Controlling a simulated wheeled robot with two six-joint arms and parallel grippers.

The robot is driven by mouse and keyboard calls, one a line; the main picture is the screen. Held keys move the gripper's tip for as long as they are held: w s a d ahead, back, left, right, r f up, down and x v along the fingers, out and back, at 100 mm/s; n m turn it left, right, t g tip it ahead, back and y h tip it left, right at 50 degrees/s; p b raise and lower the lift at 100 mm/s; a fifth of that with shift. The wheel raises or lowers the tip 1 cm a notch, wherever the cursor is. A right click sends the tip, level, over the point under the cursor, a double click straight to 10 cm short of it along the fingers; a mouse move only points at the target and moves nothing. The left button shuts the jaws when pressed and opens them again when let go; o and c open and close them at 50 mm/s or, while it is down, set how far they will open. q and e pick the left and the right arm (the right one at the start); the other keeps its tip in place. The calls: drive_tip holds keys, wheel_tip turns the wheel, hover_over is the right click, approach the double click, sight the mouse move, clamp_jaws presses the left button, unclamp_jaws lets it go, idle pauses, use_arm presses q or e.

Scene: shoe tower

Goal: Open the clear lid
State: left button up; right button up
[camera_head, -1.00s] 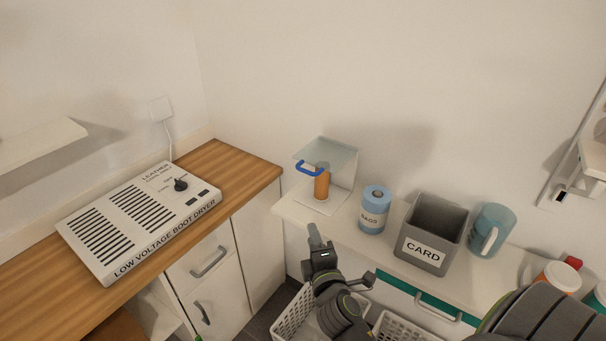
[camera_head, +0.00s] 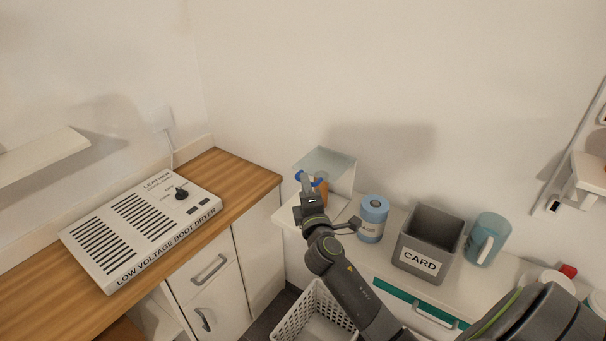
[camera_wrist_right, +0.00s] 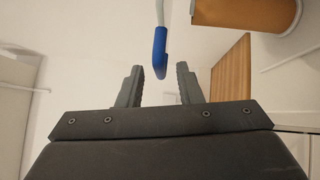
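The clear lid (camera_head: 325,160) tops a small clear stand on the white counter and has a blue handle at its front. An orange-brown cylinder (camera_head: 321,187) stands under it, partly hidden by my arm. My right gripper (camera_head: 306,182) is at the front of the stand, by the blue handle. In the right wrist view the fingers (camera_wrist_right: 160,88) are apart, and the blue handle (camera_wrist_right: 160,52) hangs between and just beyond their tips. I cannot tell if it touches a finger. The cylinder (camera_wrist_right: 250,12) is at upper right there. My left gripper is not in view.
A blue labelled canister (camera_head: 373,217), a grey CARD box (camera_head: 428,243) and a teal mug (camera_head: 488,238) stand right of the lid on the counter. A boot dryer (camera_head: 142,223) lies on the wooden worktop at left. A white basket (camera_head: 300,318) is below.

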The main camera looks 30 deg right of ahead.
sight(321, 166)
drive_tip(key=x, duration=0.4)
drive_tip(key=shift+w+d, duration=0.1)
drive_tip(key=shift+w, duration=0.15)
clamp_jaws()
